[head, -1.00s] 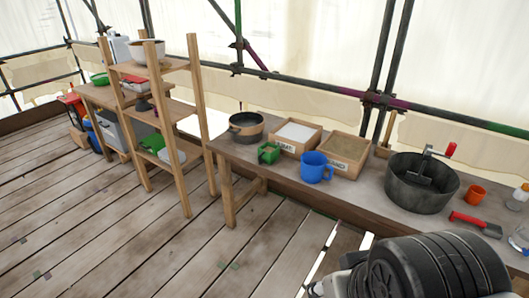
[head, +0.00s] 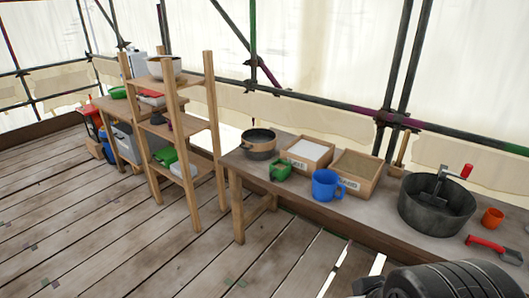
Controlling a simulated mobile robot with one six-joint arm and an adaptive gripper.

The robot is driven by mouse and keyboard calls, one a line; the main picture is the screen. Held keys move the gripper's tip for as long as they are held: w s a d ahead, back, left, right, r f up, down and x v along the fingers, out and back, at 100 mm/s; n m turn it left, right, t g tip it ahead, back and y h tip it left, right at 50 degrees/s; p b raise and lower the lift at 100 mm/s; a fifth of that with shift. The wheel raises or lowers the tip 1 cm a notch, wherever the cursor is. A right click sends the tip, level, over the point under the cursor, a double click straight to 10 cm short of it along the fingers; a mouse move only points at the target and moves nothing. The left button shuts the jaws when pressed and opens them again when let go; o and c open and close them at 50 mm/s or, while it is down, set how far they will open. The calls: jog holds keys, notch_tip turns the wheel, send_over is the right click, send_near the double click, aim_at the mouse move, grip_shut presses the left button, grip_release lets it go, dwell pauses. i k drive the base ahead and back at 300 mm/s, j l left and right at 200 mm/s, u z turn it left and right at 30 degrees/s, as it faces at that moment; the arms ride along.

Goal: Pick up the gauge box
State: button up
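No item is clearly marked as the gauge box. A small green open box (head: 279,170) stands at the front left of the workbench (head: 331,217) and may be it. Other green items are a box (head: 165,156) on the lower part of the shelf unit and one (head: 118,92) on the bench behind. My gripper is not in view; only a black part of my arm shows at the bottom right, apart from the green box.
On the bench stand a round pot (head: 258,146), two wooden trays of material (head: 306,154) (head: 354,178), a blue mug (head: 326,186), a dark tub (head: 436,210), an orange cup (head: 493,218) and a red-handled tool (head: 489,245).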

aim_at(279, 170)
jog(key=i+j, duration=0.1)
jog(key=i, duration=0.65)
jog(key=i+z, duration=0.1)
jog(key=i, duration=0.65)
jog(key=i+j, duration=0.2)
jog(key=i, duration=0.55)
